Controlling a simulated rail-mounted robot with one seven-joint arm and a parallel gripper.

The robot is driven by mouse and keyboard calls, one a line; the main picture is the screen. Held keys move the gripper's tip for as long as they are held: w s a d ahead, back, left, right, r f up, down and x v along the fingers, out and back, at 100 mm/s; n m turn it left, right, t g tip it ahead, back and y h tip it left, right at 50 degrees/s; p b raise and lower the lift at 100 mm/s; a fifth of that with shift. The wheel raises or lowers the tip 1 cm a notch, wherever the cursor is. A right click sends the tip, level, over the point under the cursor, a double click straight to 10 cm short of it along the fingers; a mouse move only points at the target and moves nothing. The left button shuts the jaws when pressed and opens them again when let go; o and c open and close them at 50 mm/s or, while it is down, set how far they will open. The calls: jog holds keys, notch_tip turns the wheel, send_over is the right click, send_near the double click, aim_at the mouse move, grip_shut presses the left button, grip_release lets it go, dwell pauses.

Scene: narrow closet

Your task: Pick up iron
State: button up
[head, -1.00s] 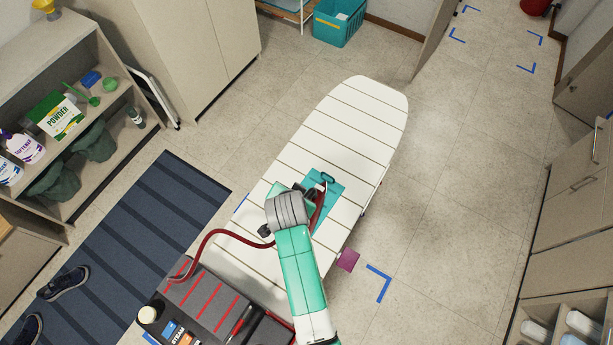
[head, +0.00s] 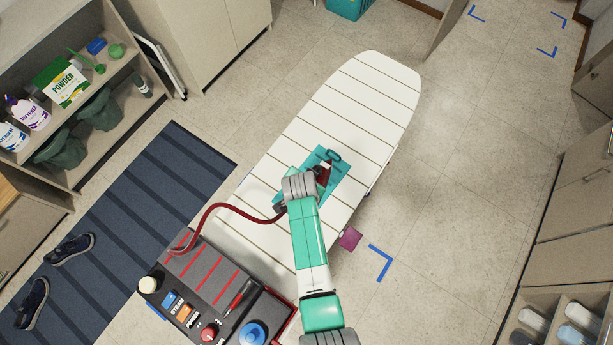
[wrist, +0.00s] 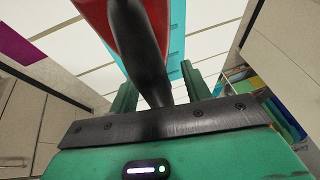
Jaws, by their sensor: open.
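The iron (head: 324,174) is red with a black handle and rests on a teal mat (head: 339,163) on the white ironing board (head: 363,97). In the head view my wrist covers much of the iron. In the wrist view the iron's black handle (wrist: 140,45) runs down between the two green fingers of my gripper (wrist: 158,80). The fingers are open, with a gap visible on the right side of the handle. Whether either finger touches the handle cannot be told.
A dark red hose (head: 225,207) runs from the iron to the grey steam station (head: 207,293) at the front left. A striped rug (head: 130,215) and shelf (head: 72,185) are to the left. Cabinets (head: 577,215) stand on the right.

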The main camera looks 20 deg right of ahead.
jog(key=shift+c, duration=0.2)
grip_shut()
jog(key=shift+r, duration=0.1)
jog(key=shift+r, duration=1.65)
jog(key=shift+s+a+r, duration=0.15)
jog(key=shift+s, duration=0.05)
jog(key=s+a+r, duration=0.1)
jog(key=s+a, duration=0.8)
jog(key=s, duration=0.3)
jog(key=shift+s+r+p, duration=0.2)
jog(key=shift+s+p, duration=0.1)
